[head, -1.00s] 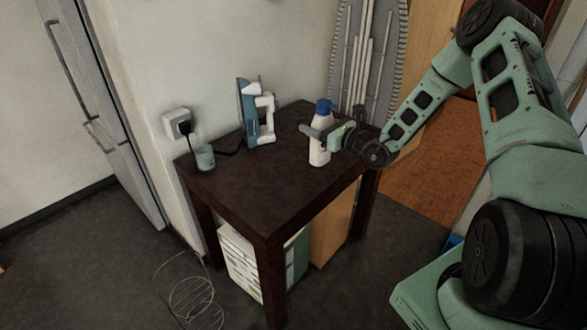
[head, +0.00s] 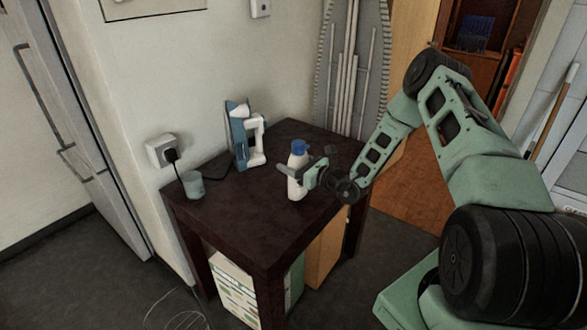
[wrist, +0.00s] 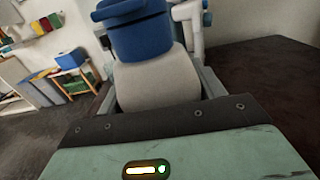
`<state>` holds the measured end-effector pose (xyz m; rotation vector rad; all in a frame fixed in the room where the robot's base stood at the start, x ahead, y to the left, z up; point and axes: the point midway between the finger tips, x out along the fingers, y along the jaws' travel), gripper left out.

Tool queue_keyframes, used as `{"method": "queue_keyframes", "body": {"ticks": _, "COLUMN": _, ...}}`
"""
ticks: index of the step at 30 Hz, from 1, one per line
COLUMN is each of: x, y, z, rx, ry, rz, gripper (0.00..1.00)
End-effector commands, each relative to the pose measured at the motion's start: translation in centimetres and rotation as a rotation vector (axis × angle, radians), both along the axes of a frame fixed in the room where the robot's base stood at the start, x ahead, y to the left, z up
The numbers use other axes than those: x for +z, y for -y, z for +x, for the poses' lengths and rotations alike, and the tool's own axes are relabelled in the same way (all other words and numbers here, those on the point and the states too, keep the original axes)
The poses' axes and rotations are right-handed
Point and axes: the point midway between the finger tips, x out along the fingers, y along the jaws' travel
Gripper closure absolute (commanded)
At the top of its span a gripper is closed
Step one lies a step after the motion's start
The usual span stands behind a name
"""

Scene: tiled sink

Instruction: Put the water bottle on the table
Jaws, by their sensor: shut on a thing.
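The water bottle (head: 297,160) is white with a blue cap and is upright over the dark wooden table (head: 236,217). My gripper (head: 299,173) is shut around the bottle's body from the right. In the wrist view the bottle (wrist: 158,82) fills the middle between the fingers, with its blue cap nearest the top. The bottle's base appears at the tabletop in the head view, but I cannot tell whether it touches. The table top (wrist: 262,75) shows at the right of the wrist view.
A blue and white iron (head: 240,138) stands at the table's back, left of the bottle. The table's front middle is clear.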

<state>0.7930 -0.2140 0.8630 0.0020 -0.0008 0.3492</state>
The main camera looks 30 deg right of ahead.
Motion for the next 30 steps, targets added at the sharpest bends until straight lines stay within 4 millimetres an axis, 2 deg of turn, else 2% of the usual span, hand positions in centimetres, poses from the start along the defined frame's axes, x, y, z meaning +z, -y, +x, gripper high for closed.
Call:
{"method": "queue_keyframes", "body": {"ticks": 5, "x": -1.8, "y": 0.0, "z": 0.1, "rx": 0.000, "ry": 0.002, "rz": 0.001, "gripper": 0.97}}
{"method": "queue_keyframes", "body": {"ticks": 17, "x": -2.3, "y": 0.0, "z": 0.1, "rx": -0.001, "ry": 0.003, "rz": 0.000, "gripper": 0.97}}
{"method": "queue_keyframes", "body": {"ticks": 18, "x": -2.3, "y": 0.0, "z": 0.0, "rx": 0.000, "ry": 0.000, "rz": 0.000, "gripper": 0.24}}
{"method": "queue_keyframes", "body": {"ticks": 19, "x": -2.3, "y": 0.0, "z": 0.0, "rx": 0.000, "ry": 0.000, "rz": 0.000, "gripper": 0.16}}
{"method": "queue_keyframes", "body": {"ticks": 20, "x": -2.3, "y": 0.0, "z": 0.0, "rx": 0.000, "ry": 0.000, "rz": 0.000, "gripper": 0.10}}
{"method": "queue_keyframes", "body": {"ticks": 30, "x": -1.8, "y": 0.0, "z": 0.0, "rx": 0.000, "ry": 0.000, "rz": -0.001, "gripper": 0.10}}
